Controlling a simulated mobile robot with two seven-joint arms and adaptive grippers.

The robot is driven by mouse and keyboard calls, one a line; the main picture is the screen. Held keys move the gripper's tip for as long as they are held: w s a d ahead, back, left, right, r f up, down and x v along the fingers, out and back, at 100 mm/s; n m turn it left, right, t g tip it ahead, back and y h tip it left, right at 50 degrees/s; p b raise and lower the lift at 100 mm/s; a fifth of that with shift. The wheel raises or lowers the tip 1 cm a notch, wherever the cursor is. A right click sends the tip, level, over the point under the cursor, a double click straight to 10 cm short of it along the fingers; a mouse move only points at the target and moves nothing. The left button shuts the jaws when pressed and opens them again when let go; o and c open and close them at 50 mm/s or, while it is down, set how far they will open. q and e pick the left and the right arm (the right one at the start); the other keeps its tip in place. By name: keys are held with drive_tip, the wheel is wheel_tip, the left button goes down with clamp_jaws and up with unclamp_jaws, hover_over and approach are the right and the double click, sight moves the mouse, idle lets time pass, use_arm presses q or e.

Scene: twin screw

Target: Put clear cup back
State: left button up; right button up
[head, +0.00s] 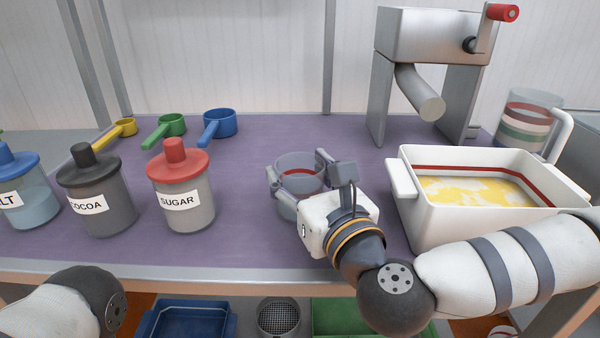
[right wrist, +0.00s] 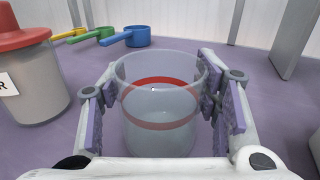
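The clear cup (head: 287,203), see-through with a red band near its rim, is upright over the purple mat in the head view. It fills the middle of the right wrist view (right wrist: 160,115) and looks empty. My right gripper (head: 298,168) has one finger on each side of the cup, and both pads appear to touch its wall. I cannot tell whether the cup's base rests on the mat, as the gripper hides part of it. My left gripper is out of view; only part of my left arm shows at the lower left.
A sugar jar (head: 180,190) stands left of the cup, with cocoa (head: 97,195) and salt jars (head: 25,195) beyond. Blue (head: 220,124), green and yellow scoops lie behind. A white tub (head: 480,222) and a metal grinder (head: 432,40) stand right. Purple mat (head: 290,135) is clear behind the cup.

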drive_tip(key=o, duration=0.4)
drive_tip(key=shift+r, duration=0.15)
drive_tip(key=v, duration=0.3)
drive_tip(key=p+v, duration=0.1)
drive_tip(key=v, duration=0.5)
drive_tip(key=shift+s+r, duration=0.25)
drive_tip(key=shift+r, duration=0.05)
drive_tip(key=p, duration=0.1)
drive_tip(key=s+d+p, duration=0.1)
drive_tip(key=p, duration=0.1)
drive_tip(key=shift+s+r+p, duration=0.25)
drive_tip(key=shift+p, duration=0.05)
drive_tip(key=shift+s+f, duration=0.3)
drive_tip(key=shift+s, duration=0.05)
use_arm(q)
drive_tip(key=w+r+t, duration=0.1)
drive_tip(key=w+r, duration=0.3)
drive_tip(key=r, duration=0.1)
use_arm(e)
drive_tip(key=shift+f, duration=0.3)
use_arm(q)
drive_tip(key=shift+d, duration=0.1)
use_arm(e)
drive_tip(key=shift+s, duration=0.1)
